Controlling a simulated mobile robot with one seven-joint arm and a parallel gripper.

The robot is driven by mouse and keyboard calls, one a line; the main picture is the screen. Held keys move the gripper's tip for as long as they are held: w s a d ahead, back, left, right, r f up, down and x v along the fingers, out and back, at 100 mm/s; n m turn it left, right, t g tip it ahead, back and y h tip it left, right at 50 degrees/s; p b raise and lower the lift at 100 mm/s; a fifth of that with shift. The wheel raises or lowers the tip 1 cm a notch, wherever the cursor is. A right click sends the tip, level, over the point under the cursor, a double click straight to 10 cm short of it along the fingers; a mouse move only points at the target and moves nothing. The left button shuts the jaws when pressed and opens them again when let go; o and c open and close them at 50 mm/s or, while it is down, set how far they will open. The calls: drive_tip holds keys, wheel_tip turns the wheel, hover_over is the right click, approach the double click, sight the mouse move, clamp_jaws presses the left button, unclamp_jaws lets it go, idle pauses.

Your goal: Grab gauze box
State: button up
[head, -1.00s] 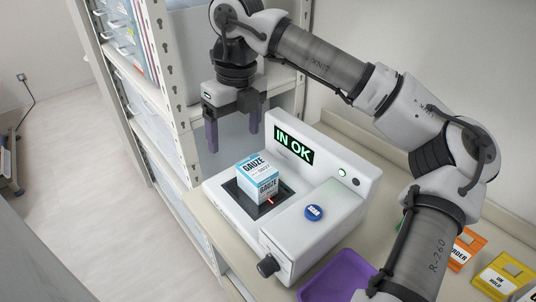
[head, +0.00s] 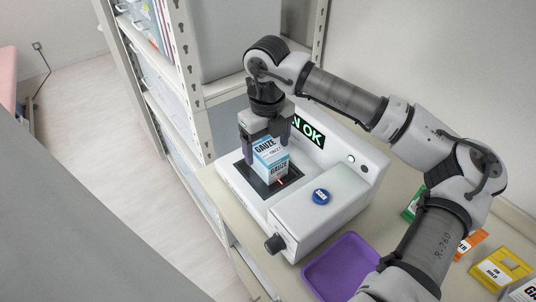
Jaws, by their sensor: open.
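The gauze box (head: 270,162), blue and white with "GAUZE" lettering, sits upright on the dark square plate of the white scanner (head: 318,203). A red light spot shows by its lower right edge. My gripper (head: 265,143) points down right at the box, with its purple fingers apart. One finger is at the box's left side and the other is behind its right side. I cannot tell whether the fingers touch the box. The gripper hides part of the box's top.
The scanner has a blue button (head: 320,197), a dark knob (head: 274,243) and a green-lit display (head: 309,130), partly hidden by my gripper. A purple tray (head: 340,266) lies in front. A shelf rack (head: 188,80) stands close on the left.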

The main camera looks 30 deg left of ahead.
sight(268, 148)
drive_tip(key=shift+f+p, duration=0.35)
drive_tip(key=shift+f, duration=1.15)
drive_tip(key=shift+d, duration=0.1)
drive_tip(key=shift+c, duration=0.3)
drive_tip(key=c, duration=1.1)
drive_tip(key=shift+r, duration=0.1)
wheel_tip(268, 148, up, 19)
drive_tip(key=b, duration=0.4)
drive_tip(key=shift+r, duration=0.2)
